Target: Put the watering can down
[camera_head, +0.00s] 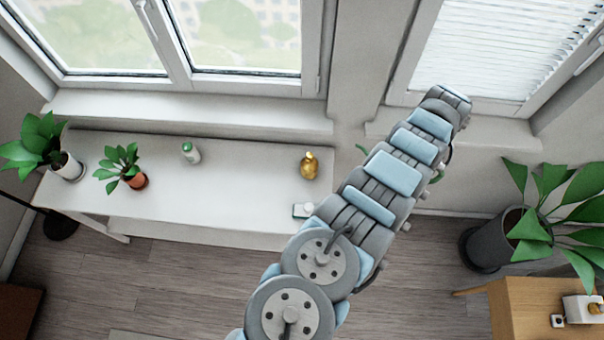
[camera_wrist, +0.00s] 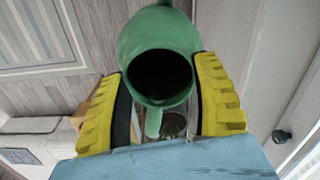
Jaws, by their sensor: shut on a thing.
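The green watering can (camera_wrist: 155,28) is between the two yellow fingers of my gripper (camera_wrist: 158,78) in the wrist view. The fingers press on its sides and its dark round opening faces the camera. A green spout or handle part hangs below the opening. In the head view my arm hides most of the can; only small green bits (camera_head: 437,176) show at the arm's sides. My gripper is hidden there too. No support shows directly under the can.
A white table (camera_head: 230,205) under the window holds two potted plants (camera_head: 65,160) (camera_head: 134,178), a small white-green bottle (camera_head: 190,153) and a golden ornament (camera_head: 309,166). Its middle is clear. A large plant in a dark pot (camera_head: 490,240) and a wooden cabinet (camera_head: 535,300) stand right.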

